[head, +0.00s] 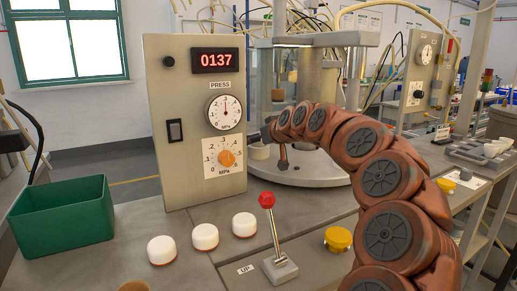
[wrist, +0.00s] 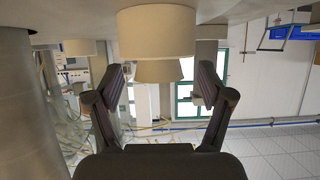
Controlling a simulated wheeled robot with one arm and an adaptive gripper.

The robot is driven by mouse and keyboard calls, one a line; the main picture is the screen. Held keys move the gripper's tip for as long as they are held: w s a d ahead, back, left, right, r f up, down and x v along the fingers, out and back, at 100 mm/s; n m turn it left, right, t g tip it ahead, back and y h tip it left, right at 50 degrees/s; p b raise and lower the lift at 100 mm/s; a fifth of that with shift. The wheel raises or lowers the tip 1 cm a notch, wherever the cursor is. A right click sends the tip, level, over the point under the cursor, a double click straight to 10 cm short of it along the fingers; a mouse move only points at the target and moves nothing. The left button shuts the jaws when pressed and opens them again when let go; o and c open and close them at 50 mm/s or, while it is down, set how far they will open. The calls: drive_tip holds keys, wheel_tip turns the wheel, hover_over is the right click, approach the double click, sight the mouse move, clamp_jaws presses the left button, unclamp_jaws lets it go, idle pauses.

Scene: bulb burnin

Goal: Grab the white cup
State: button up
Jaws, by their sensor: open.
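A small cream-white cup-like piece (head: 259,151) stands on the press base, partly hidden by the grey panel. In the wrist view, which looks upside down, a wide cream cylinder (wrist: 157,33) sits centrally with a narrower cream part (wrist: 158,70) against its end. I cannot tell whether these are one piece or two, or which is the cup. My gripper (wrist: 162,78) is open, its two dark fingers spread to either side of the narrower part, with nothing gripped.
The panel (head: 177,85) with its dials stands left of my arm. A red-knobbed lever (head: 267,200), several white-topped buttons (head: 205,236) and a yellow button (head: 338,239) are on the bench front. A green bin (head: 62,222) stands left. A glass-sided press column rises behind my arm.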

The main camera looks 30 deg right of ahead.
drive_tip(key=shift+c, duration=0.4)
drive_tip(key=c, duration=0.8)
